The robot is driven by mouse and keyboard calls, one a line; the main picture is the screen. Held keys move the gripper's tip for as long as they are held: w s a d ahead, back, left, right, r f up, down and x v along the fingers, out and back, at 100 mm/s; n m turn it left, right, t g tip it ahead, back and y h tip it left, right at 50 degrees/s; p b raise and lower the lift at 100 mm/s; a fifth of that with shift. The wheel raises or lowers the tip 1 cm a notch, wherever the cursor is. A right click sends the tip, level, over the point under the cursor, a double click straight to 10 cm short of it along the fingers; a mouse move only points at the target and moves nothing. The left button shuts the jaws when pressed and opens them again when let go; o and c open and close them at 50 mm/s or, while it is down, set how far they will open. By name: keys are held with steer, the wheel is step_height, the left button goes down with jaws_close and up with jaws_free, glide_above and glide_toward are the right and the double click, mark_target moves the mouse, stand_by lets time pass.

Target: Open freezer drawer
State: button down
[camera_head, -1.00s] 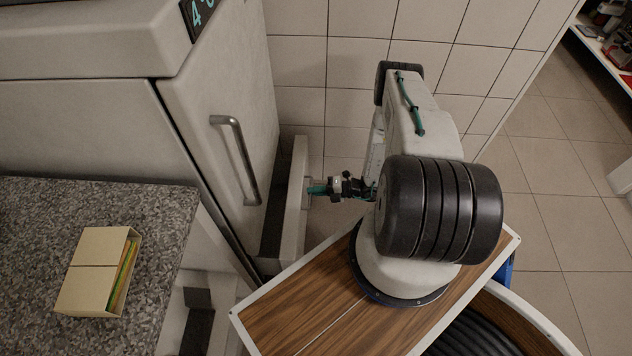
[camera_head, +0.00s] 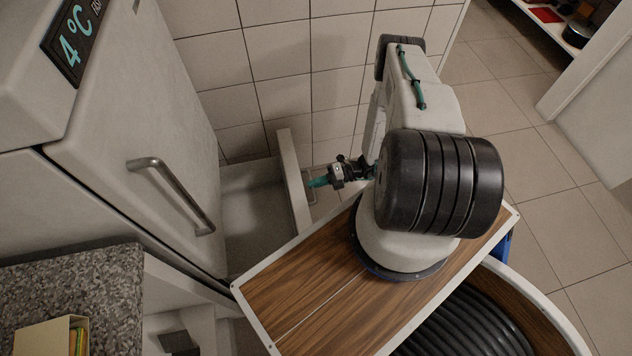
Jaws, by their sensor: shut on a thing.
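The freezer drawer's pale front panel (camera_head: 293,185) stands well out from the white freezer body, below the upper door. Its light grey interior (camera_head: 250,215) shows between panel and body, and looks empty where visible. My gripper (camera_head: 319,182), with teal fingertips, is at the outer face of the panel, shut on the drawer's handle (camera_head: 309,187). The handle is small here and partly covered by the fingers.
The upper door (camera_head: 150,120) is shut, with a metal bar handle (camera_head: 175,192) and a 4°C display (camera_head: 72,40) above. A speckled counter (camera_head: 85,290) holds a cardboard box (camera_head: 40,338). A tiled wall (camera_head: 290,45) stands behind; tiled floor (camera_head: 560,230) is clear at right.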

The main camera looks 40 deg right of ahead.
steer(key=c, duration=1.5)
jaws_free()
steer(key=shift+c, duration=0.2)
steer(key=v, duration=0.8)
